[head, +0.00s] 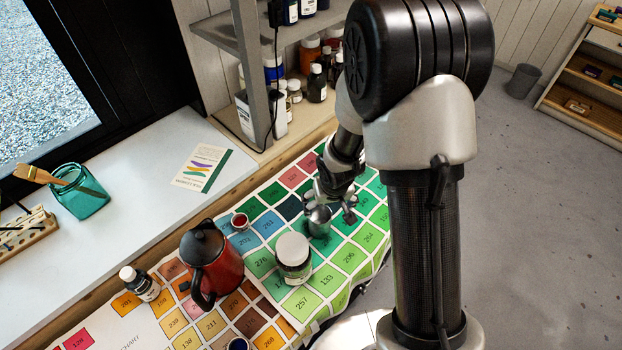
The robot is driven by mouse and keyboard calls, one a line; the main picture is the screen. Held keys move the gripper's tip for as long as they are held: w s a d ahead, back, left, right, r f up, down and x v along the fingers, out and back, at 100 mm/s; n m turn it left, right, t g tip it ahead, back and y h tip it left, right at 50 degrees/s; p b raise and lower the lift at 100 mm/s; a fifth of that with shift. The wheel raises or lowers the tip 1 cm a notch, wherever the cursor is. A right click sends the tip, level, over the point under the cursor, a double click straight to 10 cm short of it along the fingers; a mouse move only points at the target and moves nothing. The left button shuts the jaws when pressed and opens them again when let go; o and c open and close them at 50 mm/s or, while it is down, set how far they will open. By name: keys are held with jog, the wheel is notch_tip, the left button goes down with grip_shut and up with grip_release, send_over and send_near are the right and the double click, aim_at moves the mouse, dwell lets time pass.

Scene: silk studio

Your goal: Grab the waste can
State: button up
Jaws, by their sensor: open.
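A small grey metal can (319,221) stands upright on the colour-chart cloth, on a dark green stained square. My gripper (334,208) is open, pointing down close above and beside this can. One finger is by the can's rim and another is to its right; I cannot tell whether they touch it. A larger dark grey bin (523,81) stands on the floor at the back right, far from my gripper. The picture does not show which of the two is the waste can.
A white-lidded jar (293,258) stands just in front of the small can. A red kettle (202,262), a small red-filled cup (240,221) and a dark bottle (139,283) are farther left. Shelves with bottles (317,83) rise behind. The cloth's right part (368,238) is clear.

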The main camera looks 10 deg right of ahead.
jog(key=b, duration=0.8)
send_near(319, 221)
jog(key=shift+s+f, duration=0.45)
jog(key=shift+s, duration=0.3)
jog(key=shift+w+a+b+x, duration=0.15)
jog(key=shift+b+x, duration=0.35)
jog(key=shift+x, duration=0.95)
jog(key=shift+w+a+b+x, duration=0.15)
jog(key=shift+b+x, duration=0.3)
jog(key=shift+x, duration=1)
jog(key=shift+r, duration=0.2)
jog(key=shift+c, duration=0.2)
jog(key=c, duration=1.3)
jog(key=shift+c, duration=0.9)
jog(key=shift+r, duration=0.15)
